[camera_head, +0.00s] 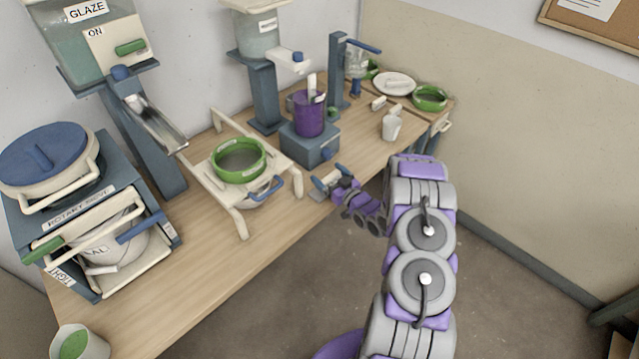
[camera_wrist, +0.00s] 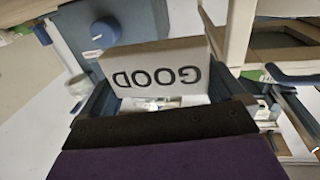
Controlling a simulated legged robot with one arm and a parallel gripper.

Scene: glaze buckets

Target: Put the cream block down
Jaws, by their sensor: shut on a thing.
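The cream block (camera_wrist: 158,68) shows in the wrist view as a pale face with the word GOOD upside down, just beyond the dark fingers of my gripper (camera_wrist: 160,122). My gripper is shut on it.
A blue-grey stand (camera_head: 310,148) with a purple bucket (camera_head: 308,113) is just behind my gripper. A cream rack (camera_head: 205,183) with a green-rimmed sieve (camera_head: 238,160) stands left. A white cup (camera_head: 391,127) and small pale blocks (camera_head: 378,103) lie to the right.

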